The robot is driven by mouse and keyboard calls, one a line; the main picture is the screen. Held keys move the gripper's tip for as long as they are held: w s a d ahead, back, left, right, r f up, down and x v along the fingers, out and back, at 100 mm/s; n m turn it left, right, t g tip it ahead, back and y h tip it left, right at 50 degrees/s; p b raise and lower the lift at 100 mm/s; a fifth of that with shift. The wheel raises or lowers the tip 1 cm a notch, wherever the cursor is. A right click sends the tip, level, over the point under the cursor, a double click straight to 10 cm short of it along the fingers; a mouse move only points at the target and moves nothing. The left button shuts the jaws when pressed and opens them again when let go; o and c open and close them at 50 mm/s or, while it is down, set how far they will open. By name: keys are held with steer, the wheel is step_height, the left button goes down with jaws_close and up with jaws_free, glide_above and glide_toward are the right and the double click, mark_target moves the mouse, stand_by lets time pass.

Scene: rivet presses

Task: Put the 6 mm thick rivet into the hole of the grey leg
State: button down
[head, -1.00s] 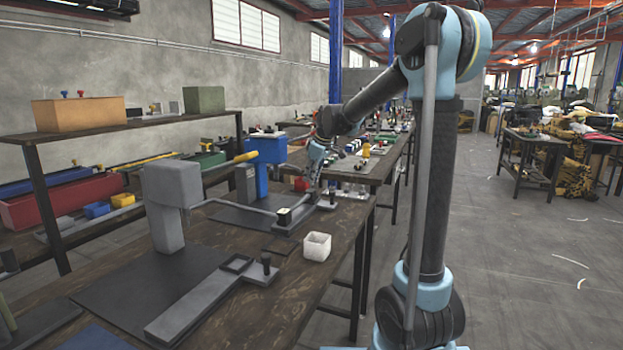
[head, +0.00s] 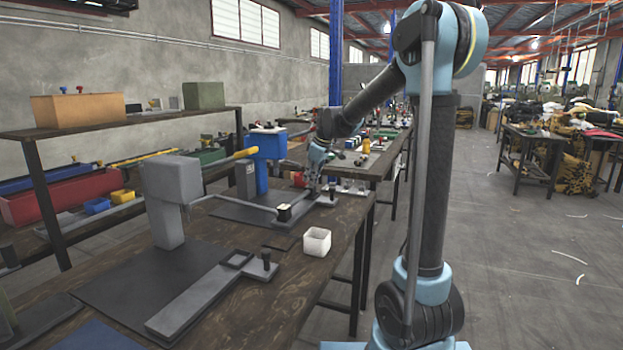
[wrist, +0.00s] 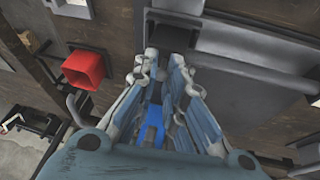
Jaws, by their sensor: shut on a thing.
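My gripper (head: 316,188) is low over the far end of the bench, beside the blue press (head: 266,155). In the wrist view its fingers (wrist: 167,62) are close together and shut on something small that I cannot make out. A black block (wrist: 172,42) on a grey plate (wrist: 178,12) lies right at the fingertips; I cannot tell whether they touch it. The 6 mm rivet cannot be told apart in either view. I cannot identify the grey leg or its hole with certainty.
A white open box (head: 317,243) stands at the bench's right edge. A red open box (wrist: 83,68) is left of my fingers.

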steer(key=shift+f, duration=0.25)
steer(key=c, duration=1.6)
jaws_free()
steer(key=v, duration=1.2)
steer(key=shift+w, duration=0.1)
